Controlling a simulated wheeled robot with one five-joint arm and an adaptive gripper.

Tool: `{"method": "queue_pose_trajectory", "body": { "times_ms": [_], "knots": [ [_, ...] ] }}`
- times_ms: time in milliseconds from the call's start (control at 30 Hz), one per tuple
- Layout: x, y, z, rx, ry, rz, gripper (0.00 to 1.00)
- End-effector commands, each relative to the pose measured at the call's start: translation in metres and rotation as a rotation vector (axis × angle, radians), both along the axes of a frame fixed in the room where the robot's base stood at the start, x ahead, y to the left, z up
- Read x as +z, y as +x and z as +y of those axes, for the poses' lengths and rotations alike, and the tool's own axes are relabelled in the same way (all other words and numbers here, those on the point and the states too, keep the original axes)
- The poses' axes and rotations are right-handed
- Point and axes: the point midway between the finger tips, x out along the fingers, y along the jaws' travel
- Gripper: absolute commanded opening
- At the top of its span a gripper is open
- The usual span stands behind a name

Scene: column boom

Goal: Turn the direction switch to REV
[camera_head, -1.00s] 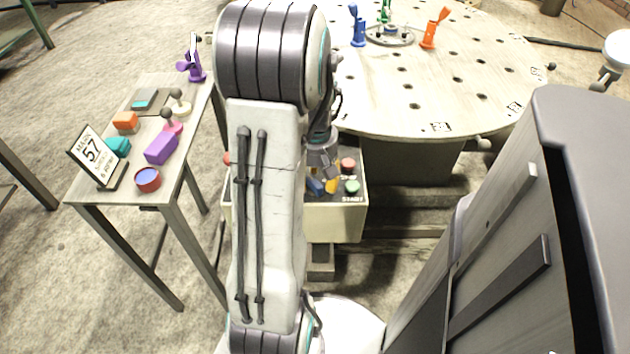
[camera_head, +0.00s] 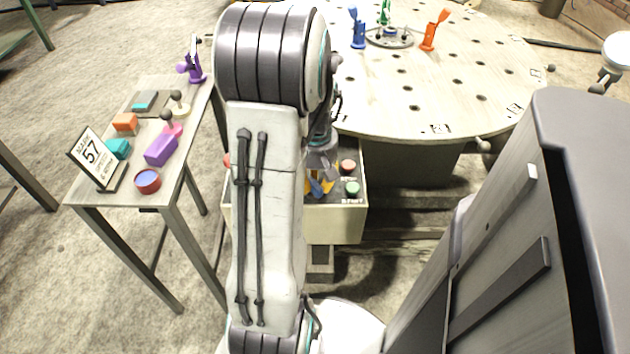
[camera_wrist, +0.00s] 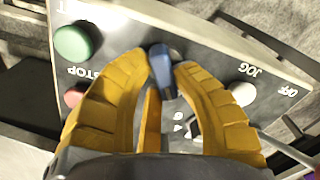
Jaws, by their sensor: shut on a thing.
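The direction switch is a blue lever knob (camera_wrist: 162,70) on the dark top panel of a cream control box (camera_head: 335,225). In the wrist view its upper end lies between the tips of my yellow gripper (camera_wrist: 165,68), which is shut on it. In the head view a bit of the blue knob (camera_head: 317,188) shows below my gripper (camera_head: 323,183), partly covered by the fingers. Small white marks (camera_wrist: 178,122) near the knob are only partly visible; I cannot read REV or tell which mark the knob points to.
The panel also bears a green button (camera_wrist: 73,42), a red STOP button (camera_wrist: 74,96) and a white JOG button (camera_wrist: 243,93), close beside the fingers. A round perforated table (camera_head: 440,90) stands behind. A side table (camera_head: 180,190) with several objects is at left, a grey cabinet (camera_head: 500,220) at right.

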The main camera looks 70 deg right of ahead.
Motion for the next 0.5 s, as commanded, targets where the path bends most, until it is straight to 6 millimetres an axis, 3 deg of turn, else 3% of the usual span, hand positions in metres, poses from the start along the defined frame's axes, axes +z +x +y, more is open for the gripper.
{"method": "queue_pose_trajectory", "body": {
  "times_ms": [267,500],
  "knots": [
    [-0.0002,-0.0002,0.0002,-0.035,0.001,0.000,0.00],
    [0.0001,-0.0013,0.0004,-0.179,0.001,0.000,0.00]
  ]
}}
